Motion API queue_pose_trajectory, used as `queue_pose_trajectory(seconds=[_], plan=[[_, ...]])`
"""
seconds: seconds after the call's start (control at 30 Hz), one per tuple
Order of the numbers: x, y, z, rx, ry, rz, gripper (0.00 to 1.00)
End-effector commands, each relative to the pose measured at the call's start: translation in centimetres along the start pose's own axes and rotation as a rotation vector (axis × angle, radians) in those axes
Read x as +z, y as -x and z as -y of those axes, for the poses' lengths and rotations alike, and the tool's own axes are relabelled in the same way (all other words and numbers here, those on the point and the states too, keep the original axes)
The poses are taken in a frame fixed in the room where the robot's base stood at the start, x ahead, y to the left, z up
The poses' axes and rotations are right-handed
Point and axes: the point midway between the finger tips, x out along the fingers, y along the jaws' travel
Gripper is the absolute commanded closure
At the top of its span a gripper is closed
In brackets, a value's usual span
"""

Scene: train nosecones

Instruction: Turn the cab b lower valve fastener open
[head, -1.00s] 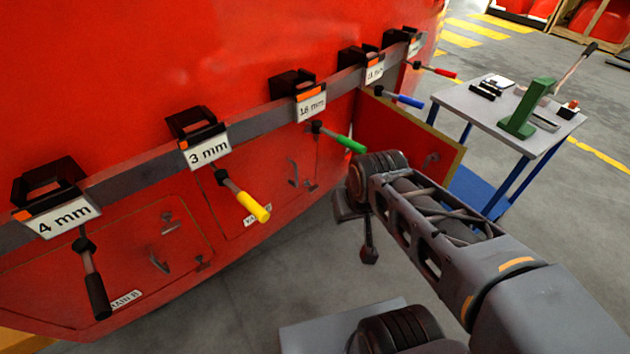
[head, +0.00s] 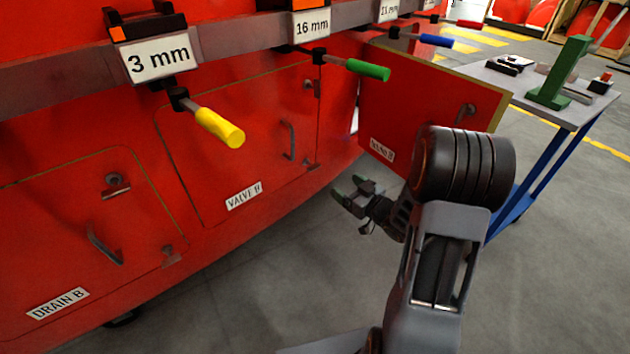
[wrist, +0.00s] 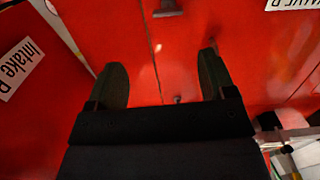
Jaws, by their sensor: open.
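The red VALVE B panel (head: 225,165) is in the middle left of the head view, closed flush with the red body. Its lower fastener (head: 311,163) is a small dark piece near the panel's lower right corner. My gripper (head: 352,190) is open and empty, below and right of that fastener and apart from it. In the wrist view the two dark green fingers (wrist: 162,78) are spread in front of red panels. A small dark piece (wrist: 178,99) shows between them, and another dark piece (wrist: 167,8) is at the top edge; I cannot tell which fasteners these are.
An open red door (head: 425,95) stands out just right of the gripper. Tools with yellow (head: 220,127), green (head: 368,69) and blue (head: 436,40) handles jut from the rail above. A table (head: 570,108) stands at right. The floor below is clear.

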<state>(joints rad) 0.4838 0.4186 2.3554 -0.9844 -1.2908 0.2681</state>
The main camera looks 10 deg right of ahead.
Motion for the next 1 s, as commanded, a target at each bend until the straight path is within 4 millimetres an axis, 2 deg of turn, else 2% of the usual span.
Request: queue_pose_trajectory(seconds=[0.07,0.27,0.7,1.0], plan=[[1.0,0.1,0.3,-0.027,-0.019,-0.033,0.23],[1.2,-1.2,0.7,-0.056,-0.035,-0.069,0.23],[0.6,-9.4,1.1,-0.054,-0.034,-0.068,0.23],[0.3,-12.7,1.2,-0.051,-0.034,-0.068,0.23]])
